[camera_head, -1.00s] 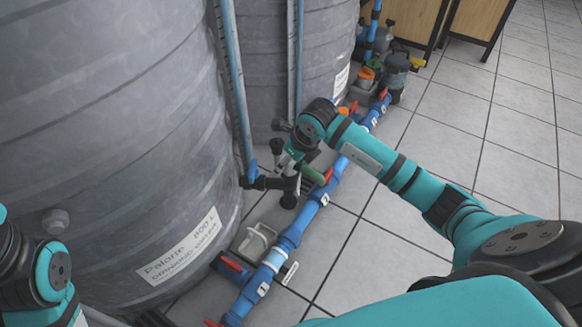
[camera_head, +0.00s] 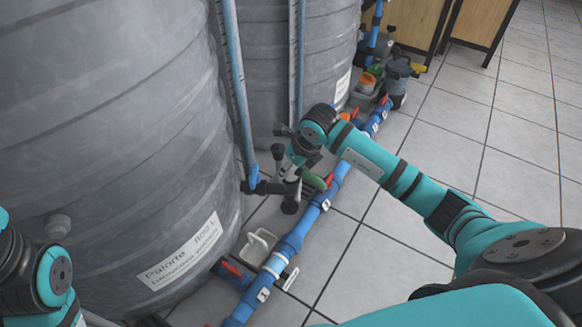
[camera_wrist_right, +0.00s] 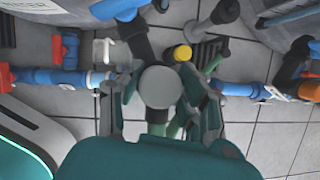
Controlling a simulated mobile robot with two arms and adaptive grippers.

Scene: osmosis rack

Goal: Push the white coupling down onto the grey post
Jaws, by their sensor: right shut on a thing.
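My right gripper (camera_wrist_right: 160,90) is shut on the white coupling (camera_wrist_right: 160,87), which shows from above as a pale round top between the fingers in the right wrist view. In the head view my right gripper (camera_head: 290,165) is beside the dark fittings at the foot of the grey tanks; the coupling is small and mostly hidden there. The grey post is hidden beneath the coupling and gripper in the wrist view, so I cannot tell how far the coupling sits on it. My left gripper is out of view; only part of my left arm shows at the left edge.
A blue pipe (camera_head: 292,240) with red valve handles runs along the tiled floor beside the gripper. A large grey tank (camera_head: 120,130) stands close on the left. A yellow cap (camera_wrist_right: 182,52) is near the coupling. Open floor (camera_head: 400,270) lies to the right.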

